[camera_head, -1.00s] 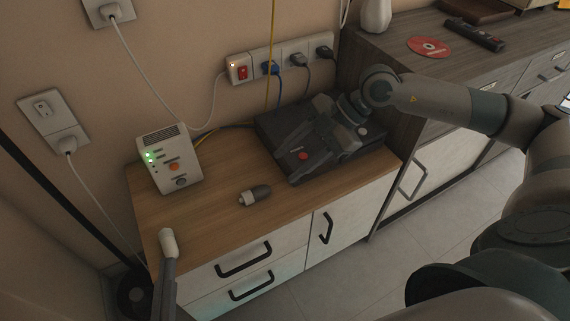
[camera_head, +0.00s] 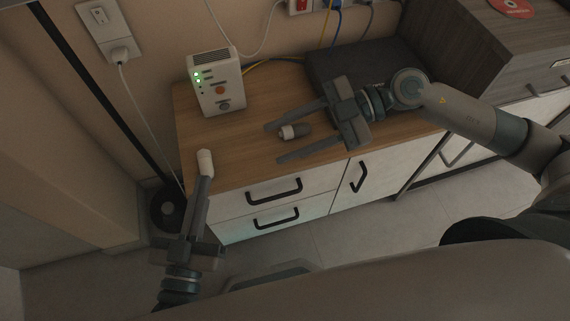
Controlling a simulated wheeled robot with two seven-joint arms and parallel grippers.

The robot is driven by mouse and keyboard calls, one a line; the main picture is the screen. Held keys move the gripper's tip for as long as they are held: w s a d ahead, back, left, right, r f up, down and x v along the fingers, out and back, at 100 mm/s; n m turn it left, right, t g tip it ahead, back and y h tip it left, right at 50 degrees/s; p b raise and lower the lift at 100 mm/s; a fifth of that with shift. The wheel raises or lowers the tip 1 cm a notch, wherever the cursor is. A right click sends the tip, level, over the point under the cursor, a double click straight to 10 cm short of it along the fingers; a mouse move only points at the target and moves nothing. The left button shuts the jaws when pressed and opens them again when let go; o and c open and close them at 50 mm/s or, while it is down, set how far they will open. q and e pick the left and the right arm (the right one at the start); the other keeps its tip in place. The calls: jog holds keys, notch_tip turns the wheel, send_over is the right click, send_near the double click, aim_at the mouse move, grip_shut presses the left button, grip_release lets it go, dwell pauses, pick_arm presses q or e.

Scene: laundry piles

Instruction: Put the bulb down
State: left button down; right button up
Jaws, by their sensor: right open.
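A dark grey bulb with a white base (camera_head: 293,131) lies on its side on the wooden cabinet top (camera_head: 235,150). My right gripper (camera_head: 276,144) is open, and in the picture the bulb lies between its two fingers, apart from both. My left gripper (camera_head: 203,172) is at the lower left, pointing up, with its fingers together on a white bulb (camera_head: 205,160). This bulb shows at the fingertips, in front of the cabinet's left part; its lower end is hidden by the fingers. I cannot tell whether it touches the cabinet.
A white box with green lights (camera_head: 214,84) stands on the cabinet's back left. A black box (camera_head: 345,62) lies behind my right gripper. Sockets and cables line the wall. The cabinet top between the white box and the front edge is clear.

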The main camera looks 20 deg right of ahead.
jog(key=s+a+r+m+t+y, duration=0.3)
jog(key=a+r+m+t+y, duration=0.25)
jog(key=a+t+y, duration=0.2)
jog(key=s+d+f+m+t+h, duration=0.1)
jog(key=d+f+m+t+h, duration=0.4)
jog(key=f+m+t+h, duration=0.5)
jog(key=f+m+h, duration=0.1)
jog(key=m+h, duration=0.3)
jog(key=h, duration=0.1)
jog(key=shift+d, duration=0.25)
jog(key=shift+s+t, duration=0.1)
jog(key=shift+t, duration=0.15)
